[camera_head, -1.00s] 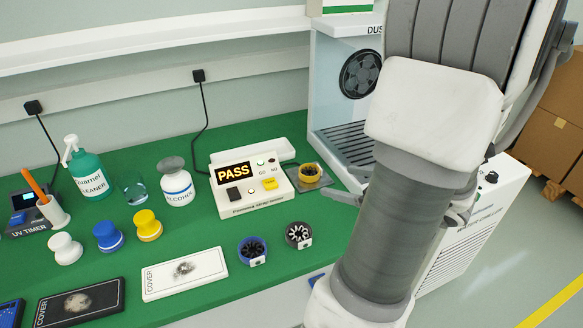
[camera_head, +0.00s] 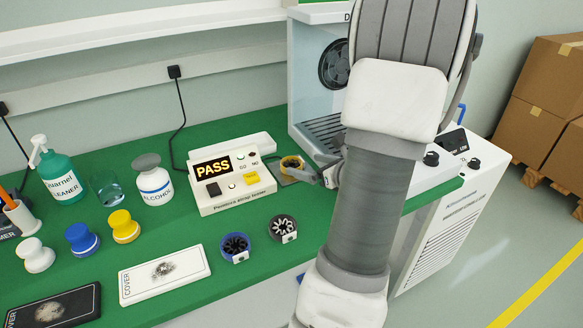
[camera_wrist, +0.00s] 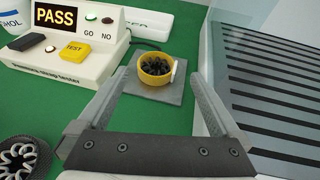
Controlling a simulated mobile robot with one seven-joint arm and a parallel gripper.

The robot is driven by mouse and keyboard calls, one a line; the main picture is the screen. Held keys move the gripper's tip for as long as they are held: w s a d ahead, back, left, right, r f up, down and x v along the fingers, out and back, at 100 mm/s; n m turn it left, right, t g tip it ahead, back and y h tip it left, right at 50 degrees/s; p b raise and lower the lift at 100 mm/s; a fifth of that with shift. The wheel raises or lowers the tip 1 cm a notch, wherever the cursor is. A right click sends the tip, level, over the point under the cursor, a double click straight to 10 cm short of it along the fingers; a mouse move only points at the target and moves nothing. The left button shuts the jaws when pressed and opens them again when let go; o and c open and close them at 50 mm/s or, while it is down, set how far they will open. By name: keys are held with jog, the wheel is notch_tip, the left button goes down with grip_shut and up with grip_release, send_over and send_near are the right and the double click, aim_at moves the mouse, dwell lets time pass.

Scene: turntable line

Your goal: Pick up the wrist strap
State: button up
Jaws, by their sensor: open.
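A yellow band with a dark coil inside and a small white tag, which looks like a wrist strap (camera_head: 292,163), lies on a grey pad right of the strap tester. In the wrist view this yellow strap (camera_wrist: 154,66) sits ahead between the fingers, seemingly a little beyond their tips. My gripper (camera_wrist: 162,78) is open and empty. In the head view my gripper (camera_head: 318,176) is just right of the strap, partly hidden by my arm. A blue-banded one (camera_head: 234,247) and a dark grey one (camera_head: 284,228) of similar shape lie nearer the front edge.
The strap tester (camera_head: 232,183) showing PASS stands left of the pad. A fan cabinet with a slatted floor (camera_wrist: 277,110) stands close on the right. An alcohol bottle (camera_head: 153,182), a white cover (camera_head: 164,274) and coloured pots are further left on the green bench.

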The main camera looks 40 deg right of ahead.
aim_at(290, 161)
jog(key=x, duration=0.3)
jog(key=b+x, duration=0.1)
jog(key=shift+w+a+f, duration=0.25)
jog(key=shift+a+f, duration=0.05)
jog(key=shift+w, duration=0.25)
jog(key=shift+c, duration=0.3)
jog(key=c, duration=1.4)
jog(key=shift+r, duration=0.25)
